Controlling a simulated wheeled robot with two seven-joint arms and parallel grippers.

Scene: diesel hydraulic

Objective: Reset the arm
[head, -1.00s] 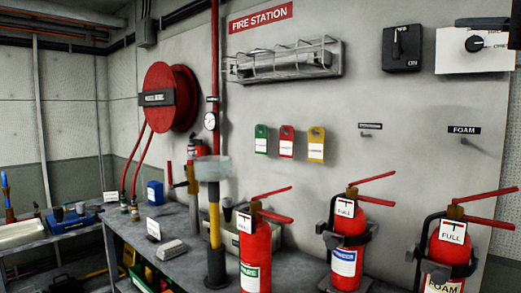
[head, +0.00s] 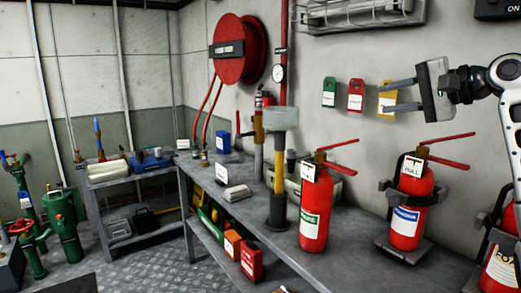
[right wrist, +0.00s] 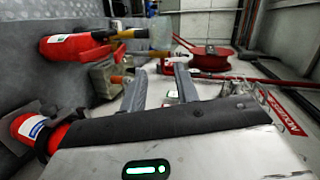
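My right gripper (head: 386,97) is at the right of the head view, raised in front of the grey wall, with its two fingers pointing left. The fingers are apart with nothing between them. In the right wrist view, the gripper (right wrist: 160,75) also shows two separated dark fingers and an empty gap. In the head view it overlaps the yellow tag (head: 388,97) on the wall; I cannot tell how far apart they are in depth. My right arm (head: 508,78) comes in from the right edge. My left arm and gripper are not in view.
A red hose reel (head: 240,50) is on the wall. Open floor (head: 150,262) lies left.

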